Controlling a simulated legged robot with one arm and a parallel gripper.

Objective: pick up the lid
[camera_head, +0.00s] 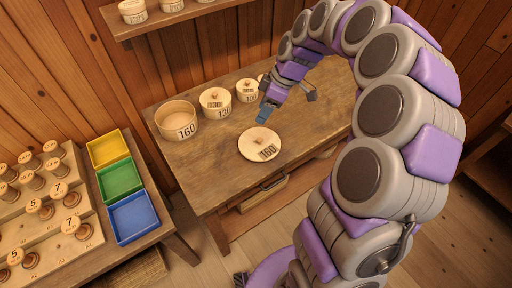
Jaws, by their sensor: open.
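The lid (258,146) is a round pale wooden disc marked 160, with a small knob at its middle. It lies flat on the wooden table near the front edge. An uncovered round box (178,121), also marked 160, stands at the table's left. My gripper (286,107) is open above the table, behind and slightly right of the lid in the picture. One blue-tipped finger shows near the lid's far side, and a dark finger shows further right. The gripper appears empty and apart from the lid.
Yellow, green and blue trays (134,216) and a rack of numbered spools (50,235) are at the left. A wall shelf (185,14) is above. The table's front left is clear.

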